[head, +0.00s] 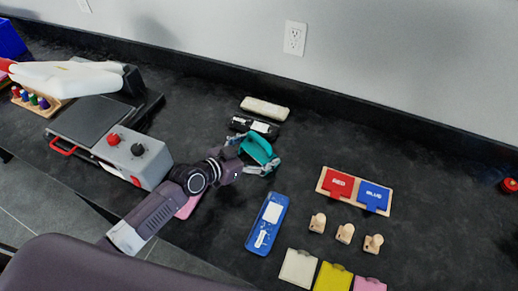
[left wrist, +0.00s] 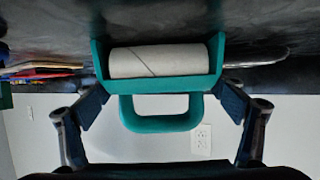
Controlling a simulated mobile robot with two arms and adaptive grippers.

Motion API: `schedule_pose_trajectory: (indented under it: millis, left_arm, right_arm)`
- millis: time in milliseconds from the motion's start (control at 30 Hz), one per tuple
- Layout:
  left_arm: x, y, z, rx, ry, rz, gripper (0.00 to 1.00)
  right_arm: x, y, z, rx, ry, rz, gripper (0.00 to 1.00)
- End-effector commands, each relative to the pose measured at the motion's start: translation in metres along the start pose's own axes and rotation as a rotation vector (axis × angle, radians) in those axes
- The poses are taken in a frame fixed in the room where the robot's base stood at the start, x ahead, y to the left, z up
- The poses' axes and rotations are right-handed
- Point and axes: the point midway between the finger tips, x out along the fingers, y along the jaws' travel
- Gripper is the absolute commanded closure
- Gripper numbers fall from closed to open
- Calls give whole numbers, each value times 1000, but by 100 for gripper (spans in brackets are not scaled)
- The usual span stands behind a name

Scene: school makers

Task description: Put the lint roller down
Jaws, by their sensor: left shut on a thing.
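The lint roller (head: 260,148) is a teal frame with a handle loop. Its pale roll shows in the left wrist view (left wrist: 160,62). My left gripper (head: 252,156) is shut on it, with one finger on each side of the teal frame. In the head view it is over the middle of the dark countertop (head: 330,140). I cannot tell whether the roller touches the surface. My right gripper is not in view.
Just behind the roller lie a black item with a white label (head: 254,127) and a cream bar (head: 265,109). A blue labelled case (head: 267,224) lies in front. Red and blue cards (head: 338,184) and wooden stamps (head: 345,233) are right. A grey machine (head: 135,160) is left.

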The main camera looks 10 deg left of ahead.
Motion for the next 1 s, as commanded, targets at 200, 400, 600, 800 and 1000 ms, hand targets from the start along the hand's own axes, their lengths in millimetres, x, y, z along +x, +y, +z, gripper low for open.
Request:
schedule_pose_trajectory:
  millis: [200,400,600,800,1000]
  left_arm:
    - [0,0,0,0,0,0,0]
    - [0,0,0,0,0,0,0]
    - [-12,0,0,1,-3,0,0]
    - [-51,0,1,2,-4,0,0]
    - [-91,0,0,3,-4,2,0]
  right_arm:
    - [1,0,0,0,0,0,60]
    - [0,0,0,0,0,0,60]
    - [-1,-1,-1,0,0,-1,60]
    - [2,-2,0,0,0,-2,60]
    - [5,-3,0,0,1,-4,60]
